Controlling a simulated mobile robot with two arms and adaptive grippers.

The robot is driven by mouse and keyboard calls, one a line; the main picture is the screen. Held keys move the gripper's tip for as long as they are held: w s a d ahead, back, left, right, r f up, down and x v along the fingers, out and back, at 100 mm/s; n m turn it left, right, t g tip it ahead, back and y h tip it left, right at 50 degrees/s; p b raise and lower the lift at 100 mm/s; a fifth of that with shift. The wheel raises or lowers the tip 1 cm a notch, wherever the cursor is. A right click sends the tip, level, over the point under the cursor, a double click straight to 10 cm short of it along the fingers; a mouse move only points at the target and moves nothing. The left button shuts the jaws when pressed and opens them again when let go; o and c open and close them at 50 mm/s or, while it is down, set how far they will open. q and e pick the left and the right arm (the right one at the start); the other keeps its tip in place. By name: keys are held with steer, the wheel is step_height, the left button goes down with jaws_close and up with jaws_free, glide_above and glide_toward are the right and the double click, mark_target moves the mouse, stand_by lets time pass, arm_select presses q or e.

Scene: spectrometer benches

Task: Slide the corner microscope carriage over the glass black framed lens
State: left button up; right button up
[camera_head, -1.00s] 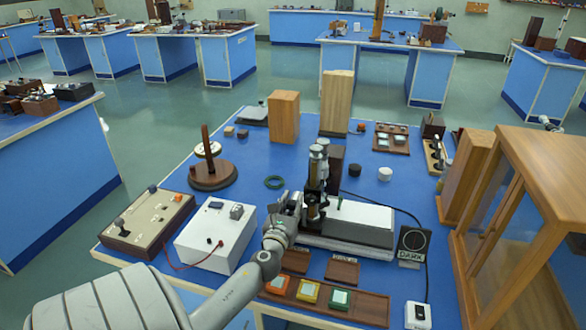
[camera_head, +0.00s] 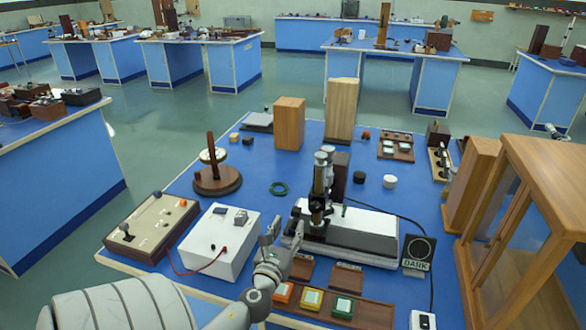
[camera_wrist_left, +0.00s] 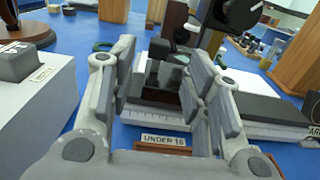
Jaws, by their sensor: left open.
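The microscope carriage (camera_head: 319,196), a dark upright tube with pale upper parts, stands at the left end of a long white base (camera_head: 362,228) with a dark top. A black square frame with a round glass (camera_head: 418,249) stands right of the base, behind a "DARK" label; the carriage is well left of it. My left gripper (camera_head: 284,232) is open and empty, in front and left of the carriage, apart from it. In the left wrist view its spread fingers (camera_wrist_left: 162,75) point toward the carriage's dark lower part (camera_wrist_left: 160,80). The right gripper does not show.
A white box (camera_head: 219,245) with a red lead stands left of my gripper. A wooden tray (camera_head: 372,311) with coloured squares lies in front. Wood blocks (camera_head: 289,123) stand at the back, and a glass-sided wooden case (camera_head: 540,190) at the right.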

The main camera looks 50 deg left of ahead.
arm_select(q)
steer(key=shift+v, duration=1.8)
